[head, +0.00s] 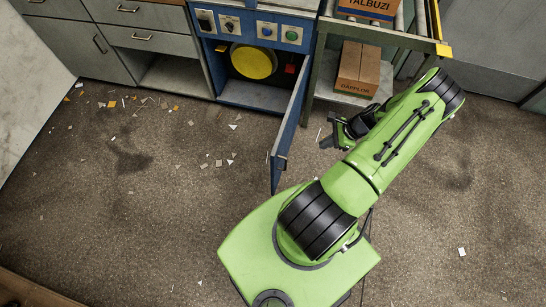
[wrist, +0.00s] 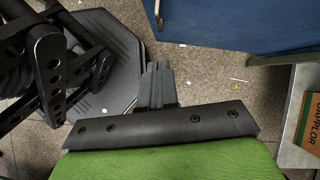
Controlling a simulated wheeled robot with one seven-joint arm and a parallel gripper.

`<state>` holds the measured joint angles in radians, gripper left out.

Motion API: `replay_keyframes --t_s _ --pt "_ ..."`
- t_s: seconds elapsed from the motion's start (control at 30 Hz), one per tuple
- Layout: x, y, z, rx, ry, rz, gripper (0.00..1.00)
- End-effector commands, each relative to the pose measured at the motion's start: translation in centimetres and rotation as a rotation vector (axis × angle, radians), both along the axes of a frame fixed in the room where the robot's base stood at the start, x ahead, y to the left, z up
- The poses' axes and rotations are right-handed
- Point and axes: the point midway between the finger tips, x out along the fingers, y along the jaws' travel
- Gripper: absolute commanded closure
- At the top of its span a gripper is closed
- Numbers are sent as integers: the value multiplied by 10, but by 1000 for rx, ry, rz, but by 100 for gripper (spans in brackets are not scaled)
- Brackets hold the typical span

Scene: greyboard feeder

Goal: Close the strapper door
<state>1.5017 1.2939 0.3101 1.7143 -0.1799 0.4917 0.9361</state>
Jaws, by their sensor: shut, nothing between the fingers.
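The strapper is a blue cabinet (head: 262,95) with a yellow disc (head: 253,62) inside its open bay. Its blue door (head: 291,118) stands wide open, swung out toward me from the right side of the bay. A small handle (head: 281,163) sits near the door's free edge. The door also fills the top right of the wrist view (wrist: 235,25), with a pale handle (wrist: 157,13) at its left end. My gripper (head: 329,141) is shut and empty, to the right of the door on its outer side, apart from it. A grey finger part shows in the wrist view (wrist: 158,88).
A shelf rack (head: 345,97) with a cardboard box (head: 358,70) stands right of the door, close behind my gripper. Grey drawers (head: 145,38) stand left of the strapper. The floor left of the door is open, with scattered paper scraps (head: 218,163).

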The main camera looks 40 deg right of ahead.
Motion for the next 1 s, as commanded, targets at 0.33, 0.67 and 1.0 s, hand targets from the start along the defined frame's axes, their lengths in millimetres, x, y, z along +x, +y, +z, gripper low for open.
replay_keyframes --t_s 0.33,0.67,1.0 --pt "1 14 -50 66 -8 -119 100" --pt "31 45 -110 66 -8 -116 100" --pt "58 70 -121 62 -8 -117 100"
